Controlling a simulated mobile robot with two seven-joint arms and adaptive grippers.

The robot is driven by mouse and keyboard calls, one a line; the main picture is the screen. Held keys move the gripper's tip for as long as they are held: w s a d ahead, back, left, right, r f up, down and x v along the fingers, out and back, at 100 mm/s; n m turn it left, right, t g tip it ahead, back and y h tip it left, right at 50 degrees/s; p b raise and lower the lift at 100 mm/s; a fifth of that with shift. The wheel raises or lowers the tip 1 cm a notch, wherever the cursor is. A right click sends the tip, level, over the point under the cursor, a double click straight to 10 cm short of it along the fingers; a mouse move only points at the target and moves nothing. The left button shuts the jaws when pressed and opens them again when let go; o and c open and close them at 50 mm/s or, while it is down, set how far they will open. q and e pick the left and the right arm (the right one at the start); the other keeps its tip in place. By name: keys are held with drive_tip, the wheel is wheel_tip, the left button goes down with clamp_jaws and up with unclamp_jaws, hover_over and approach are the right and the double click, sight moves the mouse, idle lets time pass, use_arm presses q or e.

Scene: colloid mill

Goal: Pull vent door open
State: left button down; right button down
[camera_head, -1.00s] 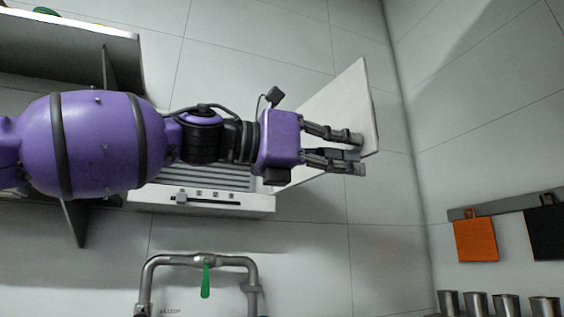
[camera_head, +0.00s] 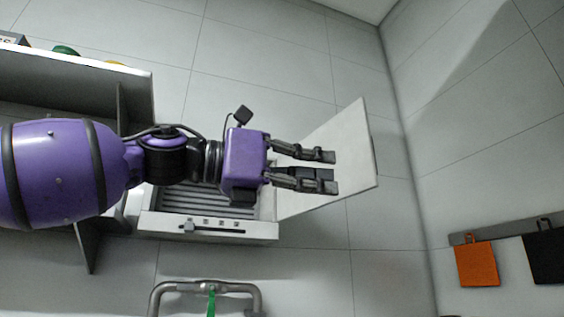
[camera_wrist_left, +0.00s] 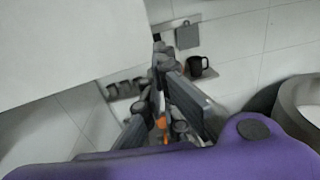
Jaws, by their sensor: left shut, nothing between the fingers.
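The vent door (camera_head: 345,155) is a flat pale panel, standing swung out to the right of the slatted vent (camera_head: 205,202). In the left wrist view the pale panel (camera_wrist_left: 60,45) fills the upper left. My left gripper (camera_head: 326,172) is shut and empty, with its fingers pointing right in front of the door and covering part of it. I cannot tell whether they touch the door. The gripper's fingertips (camera_wrist_left: 160,55) also show in the left wrist view, beside the panel's edge. My right gripper is not in view.
A shelf (camera_head: 75,75) is at the upper left, near my arm. A pipe with a green handle (camera_head: 211,301) is below the vent. An orange board (camera_head: 477,263) and a black board (camera_head: 546,255) hang on the right wall.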

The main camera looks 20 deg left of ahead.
use_arm(q)
drive_tip(key=v, duration=0.6)
drive_tip(key=shift+s+f+b, duration=0.25)
drive_tip(key=shift+f+b, duration=0.1)
drive_tip(key=shift+b, duration=0.05)
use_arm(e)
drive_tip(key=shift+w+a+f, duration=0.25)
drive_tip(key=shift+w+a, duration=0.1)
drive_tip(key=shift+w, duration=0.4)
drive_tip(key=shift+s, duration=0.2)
